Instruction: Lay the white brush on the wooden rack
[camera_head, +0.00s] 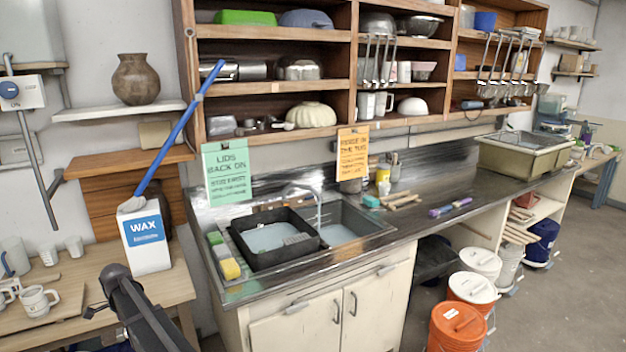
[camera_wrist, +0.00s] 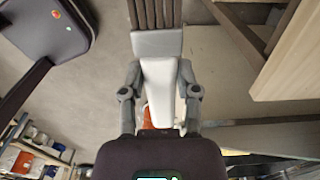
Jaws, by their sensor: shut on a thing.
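In the wrist view my gripper (camera_wrist: 160,92) is shut on the white brush (camera_wrist: 160,76). The white handle lies between the two grey fingers. A grey band and dark brown bristles extend beyond them to the top edge of the picture. The brush is held in the air above the floor and is not seen in the head view. In the head view a small wooden rack (camera_head: 402,201) of pale slats appears to lie on the metal counter, right of the sink. Its details are too small to tell. The gripper's fingers are not distinguishable there.
The metal counter (camera_head: 432,176) has free room around the slats. A purple-handled tool (camera_head: 450,207) lies to their right. A black tub (camera_head: 268,238) sits in the sink. A white WAX jug (camera_head: 147,240) stands on the left table. Lidded buckets (camera_head: 458,325) stand on the floor.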

